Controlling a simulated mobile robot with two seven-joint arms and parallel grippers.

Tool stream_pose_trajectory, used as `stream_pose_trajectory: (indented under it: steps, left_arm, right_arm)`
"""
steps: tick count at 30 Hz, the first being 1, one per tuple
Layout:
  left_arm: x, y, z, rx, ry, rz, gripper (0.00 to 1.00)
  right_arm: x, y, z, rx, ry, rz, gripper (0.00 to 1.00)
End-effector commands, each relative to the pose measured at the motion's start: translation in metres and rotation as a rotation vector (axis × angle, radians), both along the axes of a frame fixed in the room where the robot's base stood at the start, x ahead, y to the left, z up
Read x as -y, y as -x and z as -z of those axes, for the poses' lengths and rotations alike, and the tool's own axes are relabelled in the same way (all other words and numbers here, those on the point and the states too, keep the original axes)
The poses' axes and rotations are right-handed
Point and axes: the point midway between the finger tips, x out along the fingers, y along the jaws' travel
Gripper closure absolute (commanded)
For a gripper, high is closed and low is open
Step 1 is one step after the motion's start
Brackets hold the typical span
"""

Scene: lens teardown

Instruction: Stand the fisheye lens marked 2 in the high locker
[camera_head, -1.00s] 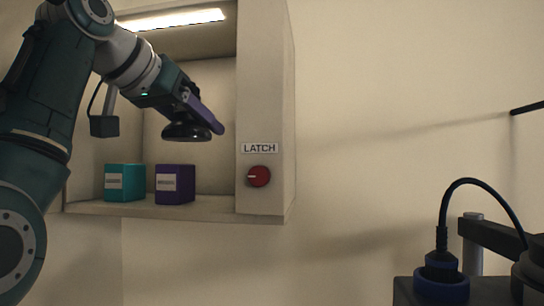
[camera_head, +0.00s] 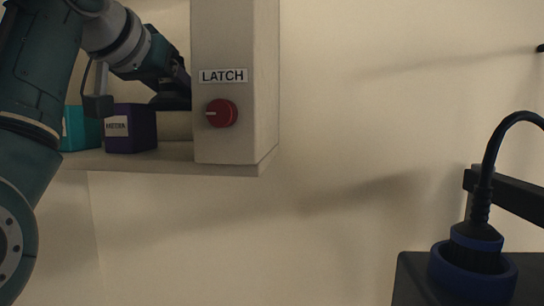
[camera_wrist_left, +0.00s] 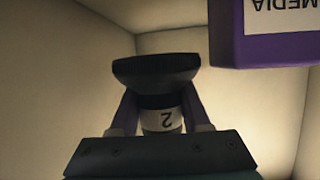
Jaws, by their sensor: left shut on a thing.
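The fisheye lens (camera_wrist_left: 155,73) has a wide black front and a white band with a 2, upside down in the left wrist view. My left gripper (camera_wrist_left: 160,112) is shut on it, with a purple finger on each side of the band. In the head view my left gripper (camera_head: 178,76) is inside the high locker (camera_head: 222,140), partly hidden behind its right front post. The dark lens (camera_head: 170,102) shows low there, just right of the purple box. I cannot tell if it touches the shelf. My right gripper is not in view.
A purple box (camera_head: 130,128), its label reading MEDIA in the wrist view (camera_wrist_left: 262,45), and a teal box (camera_head: 82,128) stand on the locker shelf. A red knob (camera_head: 222,113) under a LATCH label is on the post. A blue-collared cable fitting (camera_head: 472,268) is at lower right.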

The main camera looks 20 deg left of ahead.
Motion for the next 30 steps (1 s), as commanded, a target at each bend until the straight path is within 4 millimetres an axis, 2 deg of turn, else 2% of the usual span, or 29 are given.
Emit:
stream_pose_trajectory:
  steps: [1, 8, 15, 27, 28, 30]
  left_arm:
    - [0.000, 0.000, 0.014, 0.003, 0.000, 0.000, 1.00]
    - [0.000, 0.000, 0.024, 0.003, -0.001, -0.001, 1.00]
    - [0.000, 0.000, 0.061, 0.003, 0.001, 0.000, 1.00]
    - [0.000, 0.000, 0.063, 0.002, -0.001, -0.001, 1.00]
    - [0.000, 0.000, 0.062, 0.001, 0.000, 0.000, 0.51]
    - [0.000, 0.000, 0.062, 0.001, 0.000, 0.000, 0.43]
  right_arm:
    - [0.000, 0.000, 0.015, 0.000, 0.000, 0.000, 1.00]
    - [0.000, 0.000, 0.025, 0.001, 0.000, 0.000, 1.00]
    - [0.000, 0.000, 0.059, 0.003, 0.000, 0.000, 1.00]
    - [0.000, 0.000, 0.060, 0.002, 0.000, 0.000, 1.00]
    - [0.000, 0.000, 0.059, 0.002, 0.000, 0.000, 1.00]
    - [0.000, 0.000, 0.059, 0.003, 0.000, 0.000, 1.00]
